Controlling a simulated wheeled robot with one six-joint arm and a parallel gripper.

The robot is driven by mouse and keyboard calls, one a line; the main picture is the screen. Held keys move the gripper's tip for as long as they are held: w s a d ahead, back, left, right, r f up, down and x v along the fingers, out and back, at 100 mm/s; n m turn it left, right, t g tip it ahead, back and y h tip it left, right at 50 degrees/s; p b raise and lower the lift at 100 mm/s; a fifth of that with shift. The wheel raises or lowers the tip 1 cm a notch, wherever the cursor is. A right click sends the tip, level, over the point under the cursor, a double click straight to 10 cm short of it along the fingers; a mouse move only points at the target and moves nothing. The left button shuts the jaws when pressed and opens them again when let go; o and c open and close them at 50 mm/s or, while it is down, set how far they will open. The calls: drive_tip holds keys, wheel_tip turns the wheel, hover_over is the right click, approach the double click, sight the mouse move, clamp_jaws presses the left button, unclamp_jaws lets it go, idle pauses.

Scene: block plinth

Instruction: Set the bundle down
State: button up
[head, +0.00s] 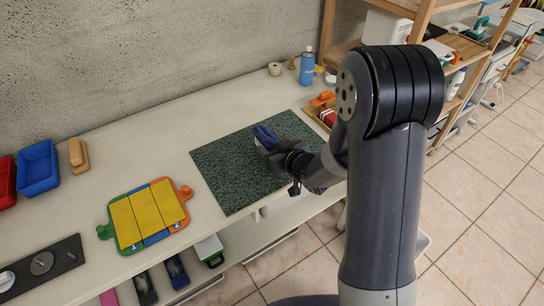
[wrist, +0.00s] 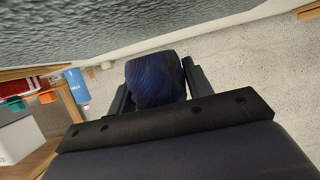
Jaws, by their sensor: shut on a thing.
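The bundle (head: 264,132) is dark blue with fine stripes. It is between the jaws of my gripper (head: 272,143), over the dark green speckled mat (head: 225,173) on the bench. In the wrist view the bundle (wrist: 155,82) sits between both fingers of my gripper (wrist: 157,77), which is shut on it. The mat's grey-green surface (wrist: 130,25) fills the top of that view. I cannot tell whether the bundle touches the mat. My arm hides part of the mat's right side in the head view.
A puzzle-like board (head: 145,215) with yellow panels lies left of the mat. Blue (head: 39,168) and red trays stand farther left. A blue bottle (head: 307,66) and a wooden tray (head: 318,112) with orange items are behind and right. The mat's left part is clear.

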drive_tip(key=shift+f, duration=2.05)
drive_tip(key=shift+f+b, duration=0.25)
drive_tip(key=shift+b, duration=0.05)
drive_tip(key=o, duration=1)
drive_tip(key=shift+r, duration=0.1)
drive_tip(key=shift+o, duration=0.2)
drive_tip(key=shift+r+p, duration=0.15)
drive_tip(key=shift+p, duration=0.15)
